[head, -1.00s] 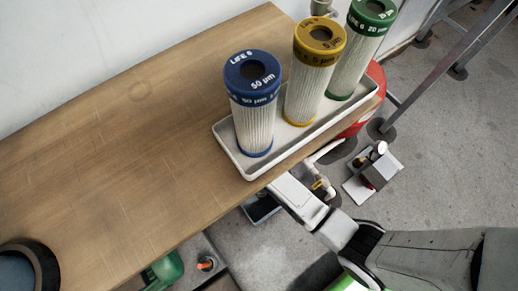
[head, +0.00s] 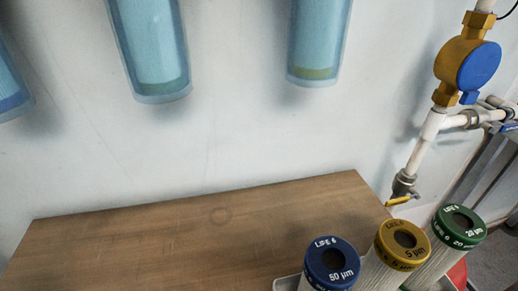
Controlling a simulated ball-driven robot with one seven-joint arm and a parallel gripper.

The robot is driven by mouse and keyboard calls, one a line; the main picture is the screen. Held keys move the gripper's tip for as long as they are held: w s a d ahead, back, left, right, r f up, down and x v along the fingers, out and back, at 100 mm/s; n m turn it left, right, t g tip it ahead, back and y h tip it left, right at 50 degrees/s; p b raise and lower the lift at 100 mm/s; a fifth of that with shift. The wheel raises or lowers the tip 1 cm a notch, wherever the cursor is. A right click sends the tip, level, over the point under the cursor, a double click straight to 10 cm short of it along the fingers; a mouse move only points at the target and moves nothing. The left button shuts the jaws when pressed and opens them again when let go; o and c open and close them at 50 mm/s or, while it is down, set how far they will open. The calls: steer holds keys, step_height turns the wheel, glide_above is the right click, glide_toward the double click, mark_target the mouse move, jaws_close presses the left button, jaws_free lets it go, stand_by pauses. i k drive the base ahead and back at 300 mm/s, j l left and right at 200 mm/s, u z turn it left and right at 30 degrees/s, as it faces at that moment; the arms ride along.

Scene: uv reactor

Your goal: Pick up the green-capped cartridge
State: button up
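The green-capped cartridge (head: 459,226) stands at the lower right in the head view, its cap marked 20 µm. Its lower part is cut off by the picture's bottom edge. A yellow-capped cartridge (head: 402,246) marked 5 µm stands just left of it, and a blue-capped cartridge (head: 331,265) marked 50 µm is further left. All three look upright, in a white tray (head: 287,284) of which only a bit of rim shows. My gripper is not in view.
The wooden table (head: 180,245) is clear left of the tray. Blue translucent housings (head: 150,50) hang on the white wall above it. A pipe with a blue and yellow valve (head: 475,65) runs down the wall at the right. A red object (head: 458,273) shows behind the tray.

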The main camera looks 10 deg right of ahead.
mark_target(454, 231)
steer(key=k, duration=1)
